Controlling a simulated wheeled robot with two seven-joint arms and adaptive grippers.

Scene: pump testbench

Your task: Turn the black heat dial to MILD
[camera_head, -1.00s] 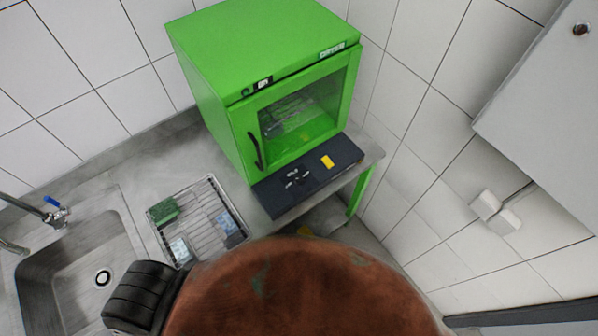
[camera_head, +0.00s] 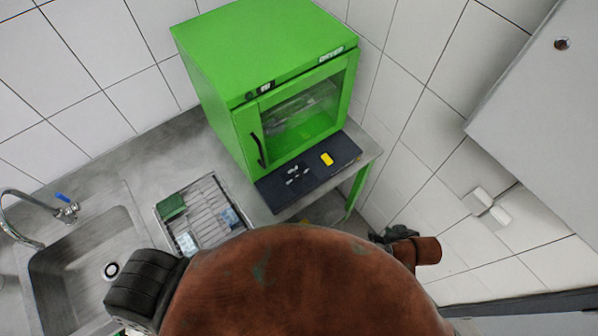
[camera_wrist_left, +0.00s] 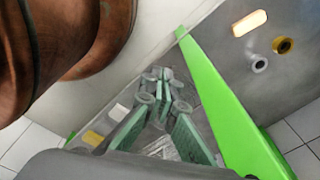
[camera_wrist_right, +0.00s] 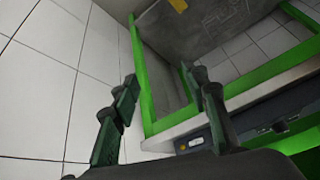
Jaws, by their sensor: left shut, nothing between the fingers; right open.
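Any markings there are too small to read, and I cannot tell whether this knob is the heat dial. In the right wrist view a dark panel (camera_wrist_right: 245,122) at a metal edge carries a black knob-like part (camera_wrist_right: 275,130), also unreadable. My right gripper (camera_head: 382,237) is at the right of my body, below the bench's right end. Its fingers (camera_wrist_right: 168,80) are open and empty. My left gripper (camera_wrist_left: 163,105) is shut and empty; the head view does not show it.
A dark slab (camera_head: 300,187) with a yellow piece (camera_head: 327,159) lies before the cabinet. A wire rack (camera_head: 212,217) with sponges and a sink (camera_head: 75,245) with a tap are left. A grey box (camera_head: 540,110) hangs at right. My rust-coloured body hides the lower middle.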

